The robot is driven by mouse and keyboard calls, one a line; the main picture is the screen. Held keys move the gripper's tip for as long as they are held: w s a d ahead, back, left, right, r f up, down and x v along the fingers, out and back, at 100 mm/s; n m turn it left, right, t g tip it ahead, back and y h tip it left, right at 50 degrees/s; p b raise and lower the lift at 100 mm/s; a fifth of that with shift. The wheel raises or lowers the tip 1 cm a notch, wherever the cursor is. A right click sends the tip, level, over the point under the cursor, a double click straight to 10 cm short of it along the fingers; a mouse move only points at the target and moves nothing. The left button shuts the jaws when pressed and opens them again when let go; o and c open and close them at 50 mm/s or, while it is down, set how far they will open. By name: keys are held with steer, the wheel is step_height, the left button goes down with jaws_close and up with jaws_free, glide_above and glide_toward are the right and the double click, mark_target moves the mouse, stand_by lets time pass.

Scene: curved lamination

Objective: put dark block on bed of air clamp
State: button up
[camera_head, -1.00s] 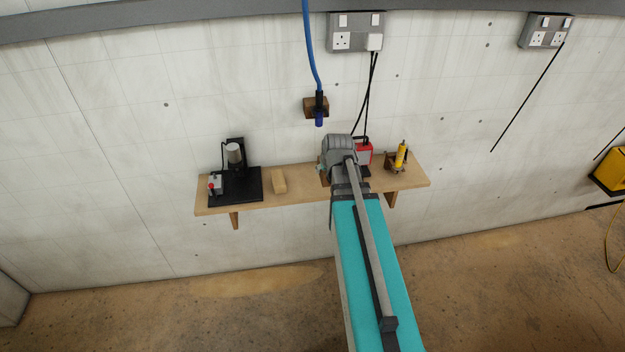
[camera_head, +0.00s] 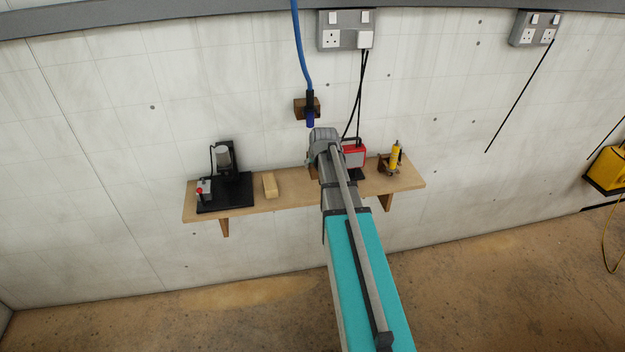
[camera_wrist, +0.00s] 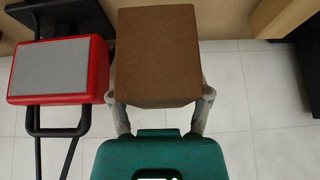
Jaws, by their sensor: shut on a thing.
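A brown dark block (camera_wrist: 155,62) fills the top middle of the wrist view. My gripper (camera_wrist: 158,98) is shut on it, with one grey finger on each side. In the head view my arm hides most of the gripper and block, at the middle of the wooden shelf. The air clamp (camera_head: 224,172) stands at the shelf's left end, with an upright grey cylinder and a control box with a red button. Its black bed (camera_head: 235,196) looks clear. The held block is to the right of the clamp, apart from it.
A pale wooden block (camera_head: 269,185) lies on the shelf (camera_head: 290,196) between clamp and arm. A red device (camera_head: 354,154) stands close right of my gripper, also large in the wrist view (camera_wrist: 101,70). A yellow tool (camera_head: 395,156) stands farther right. A blue hose (camera_head: 299,45) hangs above.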

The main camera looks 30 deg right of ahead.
mark_target(314, 181)
steer(key=shift+w+d+b+x, duration=0.15)
steer(key=shift+b+x, duration=0.65)
steer(key=shift+x, duration=0.4)
steer(key=shift+w+d+b+x, duration=0.1)
steer(key=shift+b+x, duration=0.65)
steer(key=shift+x, duration=0.45)
steer(key=shift+r, duration=0.15)
steer(key=shift+w+d+f+b, duration=0.15)
steer(key=shift+w+f+b, duration=0.2)
steer(key=shift+f+b, duration=1.65)
steer(key=o, duration=1.3)
steer(key=shift+f, duration=0.1)
steer(key=p+v, duration=0.2)
steer(key=v, duration=0.1)
steer(key=shift+w+r+p, duration=0.1)
steer(key=shift+r+p, duration=0.1)
steer(key=shift+p, duration=0.2)
steer(key=p+v, duration=0.7)
steer(key=v, duration=0.2)
